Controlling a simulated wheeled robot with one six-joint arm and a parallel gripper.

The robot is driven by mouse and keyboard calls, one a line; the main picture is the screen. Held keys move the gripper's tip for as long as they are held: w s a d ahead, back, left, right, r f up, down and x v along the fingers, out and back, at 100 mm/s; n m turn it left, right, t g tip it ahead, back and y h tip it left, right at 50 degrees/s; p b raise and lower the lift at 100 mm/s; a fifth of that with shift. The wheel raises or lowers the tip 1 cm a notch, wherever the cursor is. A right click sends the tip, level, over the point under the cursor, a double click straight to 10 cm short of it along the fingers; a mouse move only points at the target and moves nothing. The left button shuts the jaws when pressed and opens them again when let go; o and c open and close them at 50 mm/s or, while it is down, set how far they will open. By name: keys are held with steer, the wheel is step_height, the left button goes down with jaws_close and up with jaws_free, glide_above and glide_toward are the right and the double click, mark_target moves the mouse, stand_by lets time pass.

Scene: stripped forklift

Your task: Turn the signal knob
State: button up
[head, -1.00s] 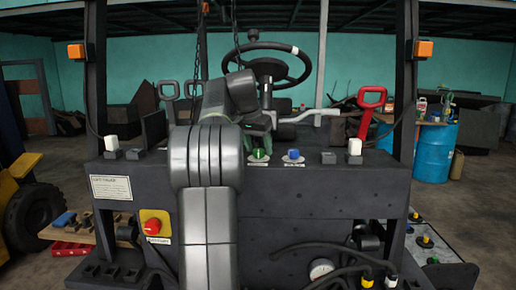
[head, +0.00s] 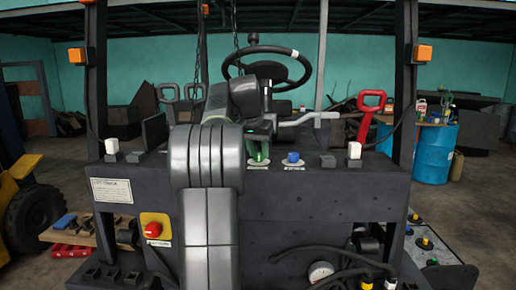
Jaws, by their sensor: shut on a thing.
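Two knobs stand on the top edge of the dark forklift panel (head: 300,200): a green knob (head: 258,157) and, to its right, a blue knob (head: 293,158). Each has a small light label in front, too small to read, so I cannot tell by name which is the signal knob. My gripper (head: 258,149) points down over the green knob in the head view and is shut on it. My own arm and wrist hide the area to its left and part of the jaws. The blue knob is untouched.
A steering wheel (head: 267,65) rises behind the panel. A grey lever (head: 308,119) lies close to the right of my wrist. A red emergency button (head: 153,229) is at lower left.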

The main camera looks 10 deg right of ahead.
steer(key=n+p, duration=0.1)
steer(key=n+y+p, duration=0.1)
steer(key=n+p, duration=0.1)
steer(key=n, duration=0.1)
steer(key=shift+d+r+t+p, duration=0.15)
steer(key=shift+r+t+p, duration=0.15)
steer(key=shift+p, duration=0.1)
steer(key=shift+f+n+y+p, duration=0.25)
steer(key=shift+n+y+p, duration=0.65)
steer(key=shift+n, duration=0.9)
steer(key=o, duration=1)
steer(key=v, duration=1.3)
steer(key=shift+s+r+b, duration=0.3)
steer(key=shift+s, duration=0.05)
steer(key=shift+w+f, duration=0.1)
steer(key=shift+f, duration=0.05)
